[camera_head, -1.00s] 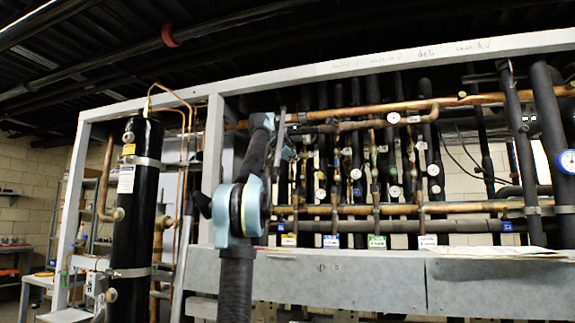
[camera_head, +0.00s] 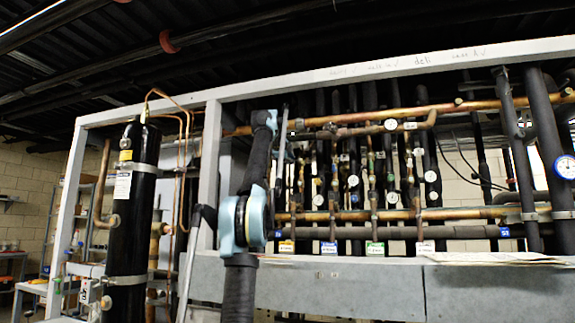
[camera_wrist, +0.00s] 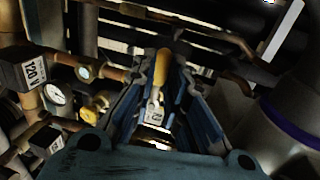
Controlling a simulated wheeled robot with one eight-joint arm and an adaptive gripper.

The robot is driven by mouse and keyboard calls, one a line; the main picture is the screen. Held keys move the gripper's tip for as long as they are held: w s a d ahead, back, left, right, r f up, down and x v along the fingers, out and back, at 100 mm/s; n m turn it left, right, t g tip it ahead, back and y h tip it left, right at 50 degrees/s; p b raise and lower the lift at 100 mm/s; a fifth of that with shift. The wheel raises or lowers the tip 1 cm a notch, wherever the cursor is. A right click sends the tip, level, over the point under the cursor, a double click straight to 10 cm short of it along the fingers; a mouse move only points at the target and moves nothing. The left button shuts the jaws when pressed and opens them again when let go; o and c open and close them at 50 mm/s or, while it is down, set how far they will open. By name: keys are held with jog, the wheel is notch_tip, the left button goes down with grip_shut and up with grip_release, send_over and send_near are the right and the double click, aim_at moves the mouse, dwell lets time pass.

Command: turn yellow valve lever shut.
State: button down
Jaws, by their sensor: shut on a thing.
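The yellow valve lever (camera_wrist: 161,66) stands upright in the middle of the wrist view, with a metal stem and a small white label below it. My gripper (camera_wrist: 162,82) is around it, one blue finger on each side, and is shut on the lever. The finger contact is dark and partly hidden. In the head view my arm covers this part of the rack, and the lever cannot be made out there.
Copper pipes (camera_head: 390,214) and dark insulated pipes crowd the rack. A round gauge (camera_wrist: 55,94) and a box marked 120 V (camera_wrist: 30,70) lie left of my gripper. A tall black cylinder (camera_head: 131,225) stands at the rack's left. A grey front beam (camera_head: 330,285) runs below the pipes.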

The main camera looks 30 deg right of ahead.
dwell(0.4)
jog(key=c, duration=1.6)
grip_release()
jog(key=v, duration=1.2)
jog(key=shift+w, duration=0.1)
